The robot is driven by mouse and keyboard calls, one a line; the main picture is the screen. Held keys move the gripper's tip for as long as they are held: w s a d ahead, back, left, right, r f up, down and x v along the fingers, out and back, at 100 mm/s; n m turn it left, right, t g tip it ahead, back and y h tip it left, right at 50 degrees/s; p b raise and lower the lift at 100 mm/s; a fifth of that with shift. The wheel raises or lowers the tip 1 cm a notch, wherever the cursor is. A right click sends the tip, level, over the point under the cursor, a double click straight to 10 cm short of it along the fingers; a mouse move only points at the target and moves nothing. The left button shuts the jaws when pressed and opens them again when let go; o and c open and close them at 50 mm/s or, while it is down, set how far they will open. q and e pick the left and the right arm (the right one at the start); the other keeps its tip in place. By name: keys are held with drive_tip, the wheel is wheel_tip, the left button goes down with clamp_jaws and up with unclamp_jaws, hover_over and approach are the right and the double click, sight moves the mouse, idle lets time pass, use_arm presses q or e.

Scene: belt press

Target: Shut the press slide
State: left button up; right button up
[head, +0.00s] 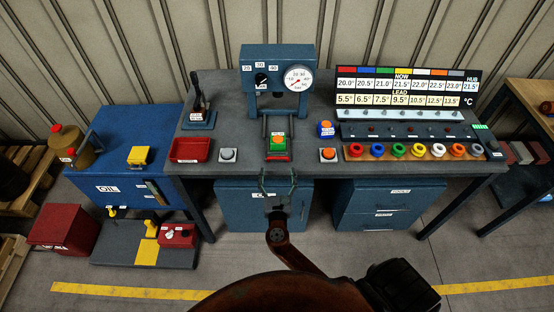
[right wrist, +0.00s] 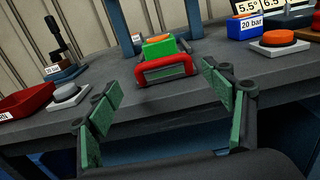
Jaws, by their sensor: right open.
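The blue press (head: 277,54) stands at the back of the bench, with a round gauge on its front. Its slide (head: 277,157) sticks out toward me on rails, with a red handle frame (right wrist: 165,70) at its front. A green block (right wrist: 158,49) with an orange top sits on the slide. My right gripper (head: 278,184) is open and empty in front of the bench's front edge, short of the slide. In the right wrist view its green-padded fingers (right wrist: 162,82) are spread, with the red handle ahead between them. My left gripper is not in view.
A grey button (head: 228,155) and an orange button (head: 328,155) flank the slide. A red tray (head: 190,150) and a lever (head: 198,103) are at left. A blue 20 bar block (head: 326,130) and a row of coloured rings stand at right.

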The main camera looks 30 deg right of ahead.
sight(278, 157)
drive_tip(key=x, duration=0.6)
drive_tip(key=shift+w, duration=0.1)
drive_tip(key=shift+w+d, duration=0.3)
drive_tip(key=shift+w, duration=0.2)
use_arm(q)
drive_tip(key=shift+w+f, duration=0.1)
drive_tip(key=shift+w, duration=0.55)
use_arm(e)
drive_tip(key=shift+c, duration=0.4)
